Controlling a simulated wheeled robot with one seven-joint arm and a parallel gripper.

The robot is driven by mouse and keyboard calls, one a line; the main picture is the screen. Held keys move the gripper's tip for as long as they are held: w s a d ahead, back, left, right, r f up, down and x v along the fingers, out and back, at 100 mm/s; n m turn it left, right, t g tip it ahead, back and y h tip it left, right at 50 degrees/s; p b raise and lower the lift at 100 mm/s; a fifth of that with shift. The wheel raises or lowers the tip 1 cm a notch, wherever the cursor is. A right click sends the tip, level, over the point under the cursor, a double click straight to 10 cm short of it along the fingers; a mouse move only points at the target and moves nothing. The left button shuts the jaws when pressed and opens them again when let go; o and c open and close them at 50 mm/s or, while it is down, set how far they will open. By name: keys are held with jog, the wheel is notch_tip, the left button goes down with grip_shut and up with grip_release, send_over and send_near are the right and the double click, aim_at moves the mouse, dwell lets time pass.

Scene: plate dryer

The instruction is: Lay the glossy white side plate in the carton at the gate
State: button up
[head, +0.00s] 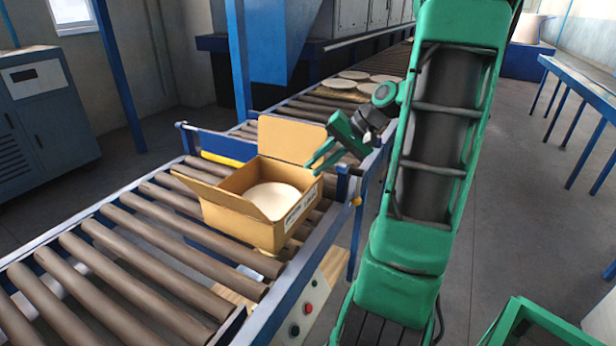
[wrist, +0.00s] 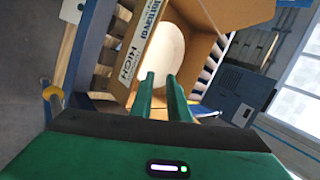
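The open cardboard carton (head: 245,223) stands on the roller conveyor at the gate (head: 222,148), its flaps raised. A round white plate (head: 272,198) lies inside it, apparently flat on the carton floor; its lower edge is partly hidden by the near wall. The plate also shows in the wrist view (wrist: 163,55), beyond my fingers, within the carton (wrist: 122,82). My gripper (head: 318,163) is just outside the carton's right far corner, above the conveyor's edge. Its two green fingers (wrist: 160,77) are apart with nothing held between them.
Several pale plates (head: 340,84) lie on a brownish layer farther up the conveyor (head: 110,230). A control panel with buttons (head: 300,312) is on the conveyor's near side. A blue post (head: 238,60) rises behind the carton. The rollers left of the carton are clear.

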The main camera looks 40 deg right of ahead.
jog(key=s+a+n+g+h, duration=0.1)
jog(key=s+a+g+h, duration=0.1)
jog(key=s+a, duration=0.4)
jog(key=s+a+n+g+h, duration=0.2)
jog(key=s+a+g+h, duration=0.1)
jog(key=s, duration=1.3)
jog(key=a+f+g, duration=0.1)
jog(key=a, duration=0.1)
jog(key=shift+s+a+n+g, duration=0.25)
jog(key=shift+a+n+g, duration=0.05)
jog(key=shift+a, duration=0.1)
jog(key=shift+w, duration=0.15)
jog(key=shift+w+f, duration=0.2)
jog(key=shift+w, duration=0.3)
